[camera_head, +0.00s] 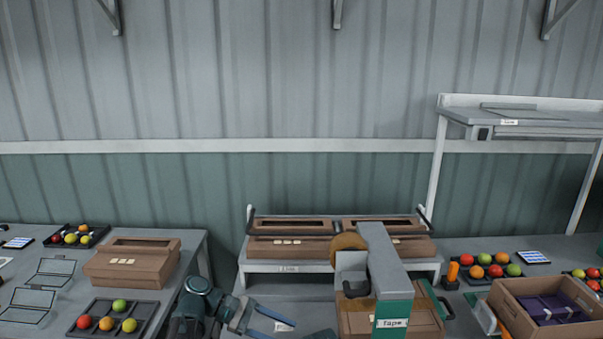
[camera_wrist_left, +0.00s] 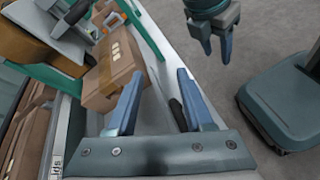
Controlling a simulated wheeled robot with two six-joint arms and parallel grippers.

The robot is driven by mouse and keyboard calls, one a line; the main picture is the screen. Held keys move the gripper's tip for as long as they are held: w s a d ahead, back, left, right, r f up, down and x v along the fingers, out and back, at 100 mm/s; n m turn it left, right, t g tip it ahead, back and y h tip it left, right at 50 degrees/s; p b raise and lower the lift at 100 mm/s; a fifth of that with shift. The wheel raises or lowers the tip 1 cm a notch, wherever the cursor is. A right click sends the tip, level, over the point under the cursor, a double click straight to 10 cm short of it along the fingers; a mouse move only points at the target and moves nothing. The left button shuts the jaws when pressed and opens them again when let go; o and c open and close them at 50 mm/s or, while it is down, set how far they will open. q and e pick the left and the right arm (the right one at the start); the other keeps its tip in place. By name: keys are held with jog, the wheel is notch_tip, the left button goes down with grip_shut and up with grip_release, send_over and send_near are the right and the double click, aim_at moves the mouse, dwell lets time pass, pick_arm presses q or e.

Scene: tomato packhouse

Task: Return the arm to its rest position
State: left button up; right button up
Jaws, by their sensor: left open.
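My left gripper (camera_head: 283,318) is low in the middle of the head view, over the grey bench. In the left wrist view its two blue fingers (camera_wrist_left: 160,90) are spread apart with nothing held between them. A closed brown carton (camera_wrist_left: 113,65) lies beyond the fingertips, beside the green-sided tape machine; the left finger overlaps its edge in the picture. My right gripper (camera_wrist_left: 216,47) hangs fingers down over the floor at the top of the left wrist view; its finger gap is too small to judge. It does not show clearly in the head view.
The tape machine (camera_head: 391,285) stands right of my left gripper with a carton under it. A rack (camera_head: 287,267) of brown cartons is behind. Left are a carton (camera_head: 131,267) and a tomato tray (camera_head: 94,324). Right is an open carton (camera_head: 511,310).

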pick_arm(q)
jog(key=s+d+f+m+y+p, duration=0.1)
jog(key=s+d+f+m+y, duration=0.2)
jog(key=s+f+m+y, duration=0.3)
jog(key=s+a+f+m+t+y+p, duration=0.1)
jog(key=s+a+f+m+y, duration=0.3)
jog(key=s+m+y, duration=0.2)
jog(key=m+y, duration=0.2)
jog(key=m, duration=0.1)
jog(key=shift+f+y, duration=0.3)
jog(key=shift+s, duration=0.1)
